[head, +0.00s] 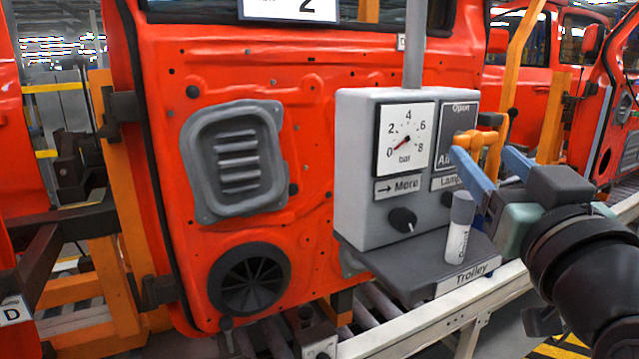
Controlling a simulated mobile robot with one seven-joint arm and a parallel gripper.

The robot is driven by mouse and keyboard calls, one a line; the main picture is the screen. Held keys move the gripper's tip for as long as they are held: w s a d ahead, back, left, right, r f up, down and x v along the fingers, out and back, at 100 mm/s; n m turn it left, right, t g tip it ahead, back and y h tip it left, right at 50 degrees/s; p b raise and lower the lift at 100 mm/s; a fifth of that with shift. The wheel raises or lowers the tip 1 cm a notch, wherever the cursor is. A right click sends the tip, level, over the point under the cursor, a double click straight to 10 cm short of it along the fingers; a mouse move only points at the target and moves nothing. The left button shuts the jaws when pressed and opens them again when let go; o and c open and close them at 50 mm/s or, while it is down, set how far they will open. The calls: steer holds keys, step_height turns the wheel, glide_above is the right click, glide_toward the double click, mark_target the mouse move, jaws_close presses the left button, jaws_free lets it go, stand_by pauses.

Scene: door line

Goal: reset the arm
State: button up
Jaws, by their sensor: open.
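My gripper (487,160) is at the right, in front of the grey control box (362,225). Its two blue fingers are spread apart. An orange lever (466,139) on the box's right panel shows between and just behind the fingers. I cannot tell whether a finger touches it. The panel around the lever reads "Open" at the top and "Ai…" lower down, partly hidden. My wrist covers the lower right of the picture.
The box carries a bar gauge (406,138), its red needle near the low end, and a black knob (402,219). A white bottle with a grey cap (457,240) stands on the shelf (420,271) marked "Trolley". An orange-red door (310,190) stands behind.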

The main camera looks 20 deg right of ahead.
steer(key=s+a+r+n+t+y, duration=0.1)
steer(key=a+r+t+y, duration=0.1)
steer(key=a, duration=0.8)
steer(key=s+a+r+n+t+y+p, duration=0.1)
steer(key=a+r+n+t+y, duration=0.1)
steer(key=a+r, duration=0.5)
steer(key=s+a+r+n+t+y, duration=0.1)
steer(key=a+r+t+y, duration=0.3)
steer(key=a, duration=1.1)
steer(key=shift+r+n+t, duration=0.3)
steer(key=shift+r+t, duration=0.05)
steer(key=shift+t, duration=0.25)
steer(key=shift+c, duration=0.3)
